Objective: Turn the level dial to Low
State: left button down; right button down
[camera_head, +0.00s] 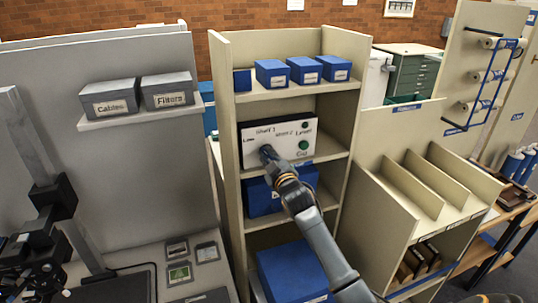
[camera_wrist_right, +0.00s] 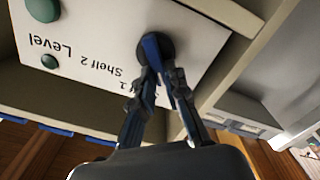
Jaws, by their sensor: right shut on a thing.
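The control panel (camera_head: 240,160) is a white plate on the middle shelf of the beige rack, with "Shelf 1", "Shelf 2" and "Level" printed on it. In the right wrist view the panel (camera_wrist_right: 90,65) appears upside down. The dial (camera_wrist_right: 168,46) is a dark round knob on it. My right gripper (camera_head: 268,153) reaches up to the panel's left part and covers the dial in the head view. In the wrist view the right gripper (camera_wrist_right: 158,62) is shut on the dial, its fingers close together. The dial's exact pointer direction is partly hidden.
Blue boxes (camera_head: 271,73) stand on the shelf above; a large blue box (camera_head: 262,198) is below. The rack's side walls flank my right arm.

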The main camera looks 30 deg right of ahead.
jog(key=shift+a+f+n, duration=0.1)
jog(key=shift+f+n, duration=0.05)
jog(key=shift+n, duration=0.85)
jog(key=c, duration=1.4)
grip_release()
jog(key=shift+o, duration=0.2)
jog(key=shift+s, duration=0.1)
jog(key=v, duration=1.1)
jog(key=shift+s, duration=0.35)
jog(key=shift+f, duration=0.1)
